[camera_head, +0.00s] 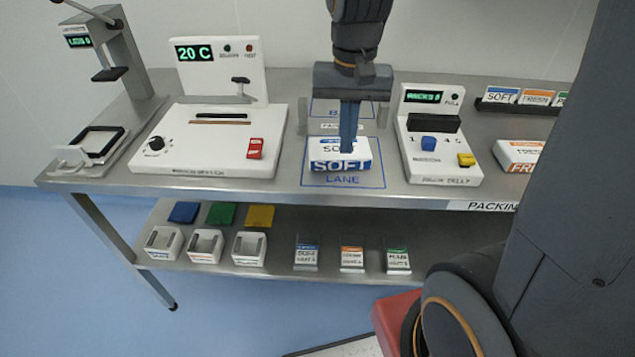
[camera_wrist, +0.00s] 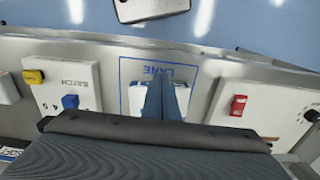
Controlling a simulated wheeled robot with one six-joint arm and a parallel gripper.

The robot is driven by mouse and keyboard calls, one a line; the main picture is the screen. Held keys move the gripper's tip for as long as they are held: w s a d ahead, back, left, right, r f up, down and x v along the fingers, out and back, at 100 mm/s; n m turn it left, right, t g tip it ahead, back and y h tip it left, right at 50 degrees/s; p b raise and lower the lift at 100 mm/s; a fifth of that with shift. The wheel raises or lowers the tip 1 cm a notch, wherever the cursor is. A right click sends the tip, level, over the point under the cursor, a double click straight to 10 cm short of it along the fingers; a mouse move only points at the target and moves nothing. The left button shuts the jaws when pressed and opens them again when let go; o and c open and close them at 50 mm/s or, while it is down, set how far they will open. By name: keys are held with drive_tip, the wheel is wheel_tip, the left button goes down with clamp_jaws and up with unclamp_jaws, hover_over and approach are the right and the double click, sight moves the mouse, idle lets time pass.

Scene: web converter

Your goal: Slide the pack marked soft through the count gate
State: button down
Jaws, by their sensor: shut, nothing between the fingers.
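The pack marked SOFT (camera_head: 326,167) is white with a blue front band. It lies on the blue-outlined area marked LANE (camera_head: 375,177), on the steel bench. My gripper (camera_head: 348,150) points down with shut, empty fingers at the pack's top; I cannot tell whether they touch it. In the wrist view the shut fingers (camera_wrist: 160,85) cover the middle of the white pack (camera_wrist: 138,102). Behind the pack a small label strip (camera_head: 342,128) and another blue-outlined area (camera_head: 325,108) are partly hidden by my gripper.
A tally box (camera_head: 440,175) with a display and blue and yellow buttons stands right of the lane. A white sealing machine (camera_head: 215,170) with a red switch stands left. An orange-marked pack (camera_head: 518,152) lies farther right. The lane's front strip is clear.

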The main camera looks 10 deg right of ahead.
sight(339, 153)
drive_tip(key=f, duration=0.3)
drive_tip(key=a+f+p, duration=0.1)
drive_tip(key=f, duration=0.5)
drive_tip(key=shift+s+a+f, duration=0.15)
drive_tip(key=shift+a, duration=0.05)
drive_tip(key=w, duration=0.1)
drive_tip(key=w+d+p, duration=0.1)
drive_tip(key=w, duration=0.1)
drive_tip(key=shift+f+p, duration=0.1)
drive_tip(key=shift+p, duration=0.2)
drive_tip(key=shift+w+d, duration=0.15)
drive_tip(key=shift+w, duration=0.3)
drive_tip(key=shift+w, duration=0.1)
